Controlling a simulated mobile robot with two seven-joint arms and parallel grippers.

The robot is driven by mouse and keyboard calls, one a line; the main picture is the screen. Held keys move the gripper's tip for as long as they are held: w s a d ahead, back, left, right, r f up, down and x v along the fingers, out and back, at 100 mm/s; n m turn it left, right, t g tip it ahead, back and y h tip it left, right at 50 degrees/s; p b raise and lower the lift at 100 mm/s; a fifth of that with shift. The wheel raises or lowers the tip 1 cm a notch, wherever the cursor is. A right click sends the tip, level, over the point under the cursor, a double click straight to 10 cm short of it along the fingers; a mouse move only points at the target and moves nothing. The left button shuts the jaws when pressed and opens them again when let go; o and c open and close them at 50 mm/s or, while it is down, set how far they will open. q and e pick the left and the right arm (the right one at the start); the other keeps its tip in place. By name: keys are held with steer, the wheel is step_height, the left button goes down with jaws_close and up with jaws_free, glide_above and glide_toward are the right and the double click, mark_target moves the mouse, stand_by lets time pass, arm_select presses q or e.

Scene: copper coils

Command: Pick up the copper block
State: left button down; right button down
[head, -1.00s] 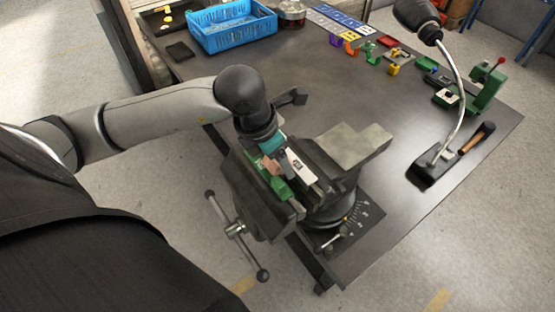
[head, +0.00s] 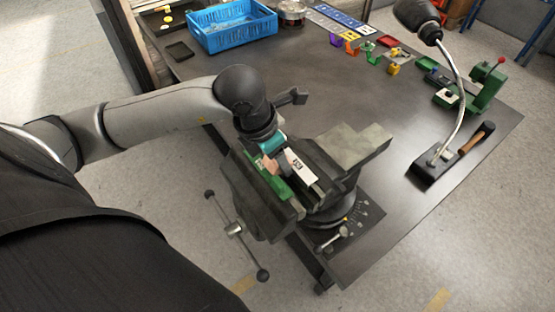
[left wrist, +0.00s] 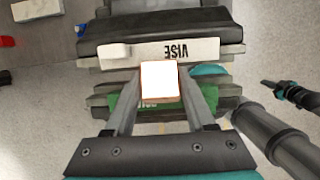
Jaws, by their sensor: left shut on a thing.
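The copper block (left wrist: 160,82) is between the two fingers of my left gripper (left wrist: 158,98) in the left wrist view. Its face looks bright white, with copper-coloured edges. In the head view, my left gripper (head: 276,157) points down over the jaws of the dark vise (head: 325,160). A small copper-coloured part of the block (head: 271,165) shows beside it; the fingers hide the rest. The gripper is shut on the block. I cannot tell whether the block is clear of the vise jaws.
A green strip (head: 263,178) and a white strip marked VISE (left wrist: 205,50) lie along the jaws. A blue basket (head: 232,38) stands at the back. A lamp with a bent neck (head: 459,100) stands at the right. The table's middle (head: 285,85) is clear.

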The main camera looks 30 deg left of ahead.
arm_select(q)
steer(key=shift+w+r, duration=0.1)
steer(key=shift+r, duration=0.1)
step_height(320, 180, up, 20)
steer(key=shift+f, duration=0.15)
stand_by(0.6)
stand_by(0.5)
